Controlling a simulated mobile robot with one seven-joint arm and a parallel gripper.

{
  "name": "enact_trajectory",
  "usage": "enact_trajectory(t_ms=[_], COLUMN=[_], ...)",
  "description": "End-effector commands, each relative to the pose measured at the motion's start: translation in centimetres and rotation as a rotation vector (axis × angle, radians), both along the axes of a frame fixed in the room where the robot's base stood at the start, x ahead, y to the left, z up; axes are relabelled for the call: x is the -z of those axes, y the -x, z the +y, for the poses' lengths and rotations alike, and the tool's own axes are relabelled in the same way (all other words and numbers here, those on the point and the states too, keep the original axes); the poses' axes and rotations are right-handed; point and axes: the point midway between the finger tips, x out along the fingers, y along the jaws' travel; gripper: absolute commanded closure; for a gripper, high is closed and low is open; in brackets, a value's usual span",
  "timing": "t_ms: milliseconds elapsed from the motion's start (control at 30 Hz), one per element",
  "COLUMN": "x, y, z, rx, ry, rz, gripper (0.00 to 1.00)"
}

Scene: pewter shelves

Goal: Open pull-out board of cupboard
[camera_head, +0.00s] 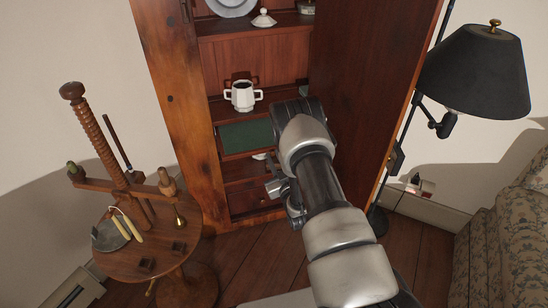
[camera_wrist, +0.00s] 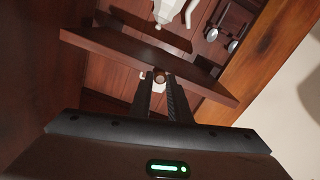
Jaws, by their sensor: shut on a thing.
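The cupboard (camera_head: 173,98) is tall, reddish-brown wood, with its door (camera_head: 355,90) standing open at the right. Its pull-out board (camera_head: 245,137) shows a green top below the cup's shelf. In the wrist view the board's wooden front edge (camera_wrist: 105,42) runs slantwise and stands out from the shelves behind. A small round knob (camera_wrist: 160,77) sits on that edge. My gripper (camera_wrist: 162,82) is shut on the knob, one finger on each side. In the head view my arm hides the fingers and the board's right end.
A white two-handled cup (camera_head: 243,97) stands just above the board. A round wooden table (camera_head: 150,255) with a spindle stand is at the left. A black-shaded lamp (camera_head: 475,70) and a floral sofa (camera_head: 510,235) are at the right. Some wooden floor (camera_head: 255,265) before the cupboard is clear.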

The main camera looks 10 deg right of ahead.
Motion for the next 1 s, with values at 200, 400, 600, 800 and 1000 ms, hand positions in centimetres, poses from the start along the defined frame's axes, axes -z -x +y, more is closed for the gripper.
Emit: enact_trajectory(t_ms=[200, 400, 600, 800, 1000], x=[0.1, 0.0, 0.0, 0.0, 0.0], y=[0.0, 0.0, 0.1, 2.4, 7.1], z=[0.0, 0.0, 0.0, -0.2, -0.5], rx=[0.000, 0.000, 0.000, 0.001, 0.002], ry=[0.000, 0.000, 0.000, 0.000, 0.000], rz=[0.001, 0.001, 0.001, 0.005, 0.008], gripper=[0.79, 0.65, 0.65, 0.65, 0.65])
